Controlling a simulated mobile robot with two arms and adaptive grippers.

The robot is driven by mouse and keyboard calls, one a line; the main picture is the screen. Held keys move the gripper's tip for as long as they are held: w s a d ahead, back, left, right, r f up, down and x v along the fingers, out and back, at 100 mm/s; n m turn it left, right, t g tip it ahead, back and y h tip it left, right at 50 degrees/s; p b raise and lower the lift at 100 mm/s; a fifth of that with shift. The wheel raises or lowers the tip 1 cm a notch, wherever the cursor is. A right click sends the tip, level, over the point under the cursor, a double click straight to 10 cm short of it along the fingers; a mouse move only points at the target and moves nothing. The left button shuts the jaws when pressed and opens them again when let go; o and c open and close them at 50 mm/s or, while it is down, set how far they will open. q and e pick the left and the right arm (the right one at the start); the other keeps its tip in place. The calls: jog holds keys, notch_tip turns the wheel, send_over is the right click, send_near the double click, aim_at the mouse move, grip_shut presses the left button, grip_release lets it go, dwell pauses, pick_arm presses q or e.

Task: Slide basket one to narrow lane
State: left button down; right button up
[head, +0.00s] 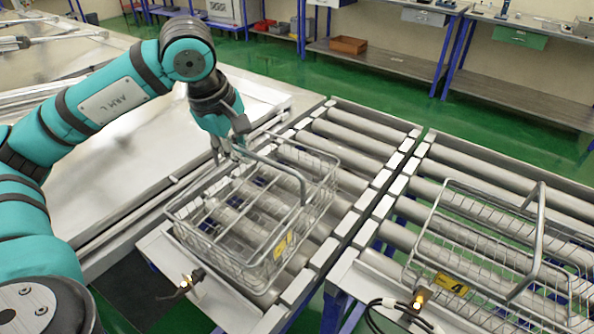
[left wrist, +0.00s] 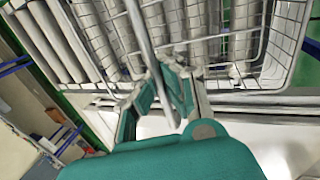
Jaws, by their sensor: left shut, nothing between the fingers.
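Basket one (head: 205,247), a wire basket with a yellow tag that seems to read 1, sits on the left roller lane (head: 360,133). Its wire wall also shows in the left wrist view (left wrist: 285,45). Its raised handle (head: 300,180) arches over it. My left gripper (head: 228,153) is at the basket's far left rim, by the handle's far end. Its fingers are shut with nothing held. In the left wrist view, a handle bar (left wrist: 141,35) runs close by the fingers; whether they touch it is unclear. My right gripper is out of view.
A second wire basket (head: 480,235) with a yellow tag 4 sits on the right roller lane (head: 470,165). Small lit lamps (head: 419,298) stand at the near lane ends. The left lane's rollers beyond basket one are clear. Workbenches (head: 385,65) line the back.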

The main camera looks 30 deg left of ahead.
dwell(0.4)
pick_arm(q)
jog(key=c, duration=1.4)
grip_release()
jog(key=shift+s+a, duration=0.1)
jog(key=shift+s, duration=0.05)
jog(key=shift+r+p, duration=3)
jog(key=shift+r, duration=1.05)
jog(key=v, duration=1.2)
